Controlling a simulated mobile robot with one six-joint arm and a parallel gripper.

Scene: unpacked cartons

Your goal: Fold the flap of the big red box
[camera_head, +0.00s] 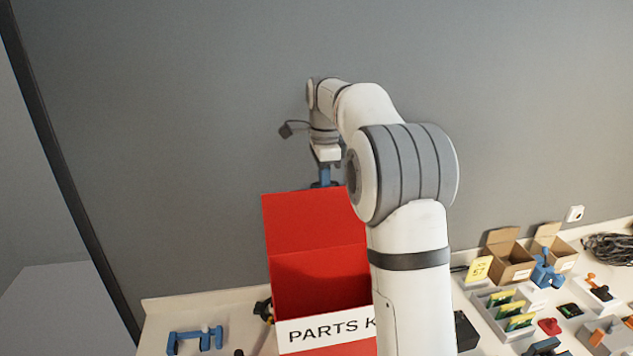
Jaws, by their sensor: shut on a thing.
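The big red box (320,349) stands on the white table, with a white label reading "PARTS K" on its front; the rest of the label is hidden behind my arm. Its red flap (312,222) stands up at the back, above the open box. My gripper (325,184) is at the top edge of the flap, pointing down, and is shut on that edge. Its fingertips are partly hidden. My arm covers the right side of the box and flap.
Two small open cardboard boxes (510,262), a yellow card (479,270), a tray of green-and-yellow parts (511,309) and a coil of black cable (608,248) lie at right. A blue part (195,340) lies at left. A grey wall rises behind the table.

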